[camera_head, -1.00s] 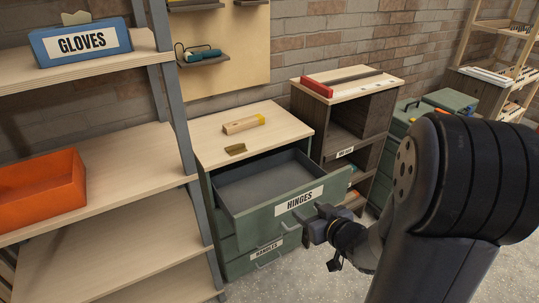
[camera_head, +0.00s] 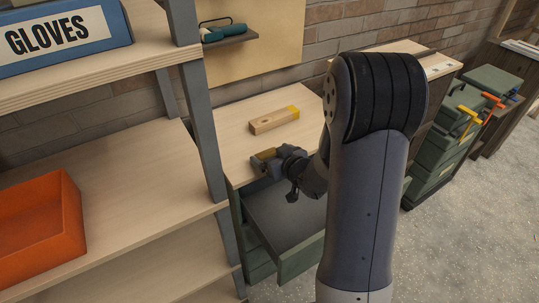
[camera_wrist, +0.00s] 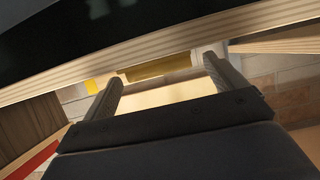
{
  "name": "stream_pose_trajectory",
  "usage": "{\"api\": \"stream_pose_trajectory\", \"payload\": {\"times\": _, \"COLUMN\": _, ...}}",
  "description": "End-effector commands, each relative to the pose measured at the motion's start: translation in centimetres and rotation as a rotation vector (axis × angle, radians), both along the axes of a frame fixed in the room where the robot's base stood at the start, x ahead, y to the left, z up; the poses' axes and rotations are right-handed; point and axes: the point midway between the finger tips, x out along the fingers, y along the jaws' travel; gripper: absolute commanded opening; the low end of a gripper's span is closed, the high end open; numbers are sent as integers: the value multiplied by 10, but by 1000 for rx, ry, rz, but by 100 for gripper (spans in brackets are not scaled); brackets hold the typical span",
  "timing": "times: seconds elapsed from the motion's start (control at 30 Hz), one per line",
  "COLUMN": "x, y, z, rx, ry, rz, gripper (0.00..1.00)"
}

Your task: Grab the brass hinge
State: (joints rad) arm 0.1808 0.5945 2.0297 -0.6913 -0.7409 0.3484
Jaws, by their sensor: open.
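The brass hinge (camera_head: 265,154) lies on the light wooden top of the green drawer cabinet, near its front edge, partly hidden by my gripper (camera_head: 268,164) in the head view. In the wrist view, the hinge (camera_wrist: 158,67) shows as a flat brass strip between the two fingertips of my gripper (camera_wrist: 164,70). The fingers are apart, one on each side of it, with a gap to the hinge. Whether the fingers are level with the hinge or above it, I cannot tell.
A wooden block with a yellow end (camera_head: 274,120) lies behind the hinge. The drawer (camera_head: 287,218) below is pulled open, under my arm. A shelf post (camera_head: 203,130) stands close on the left, with an orange bin (camera_head: 68,232) and a blue gloves box (camera_head: 62,38) on the shelves.

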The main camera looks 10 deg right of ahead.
Motion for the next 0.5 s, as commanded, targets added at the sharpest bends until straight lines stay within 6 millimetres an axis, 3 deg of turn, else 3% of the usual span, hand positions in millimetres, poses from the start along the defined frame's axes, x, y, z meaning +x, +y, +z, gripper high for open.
{"api": "stream_pose_trajectory", "payload": {"times": 0.27, "x": 3, "y": 1, "z": -1, "rx": 0, "ry": -1, "rz": 0, "gripper": 91}}
{"api": "stream_pose_trajectory", "payload": {"times": 0.5, "x": 3, "y": 1, "z": -1, "rx": 0, "ry": -1, "rz": 0, "gripper": 72}}
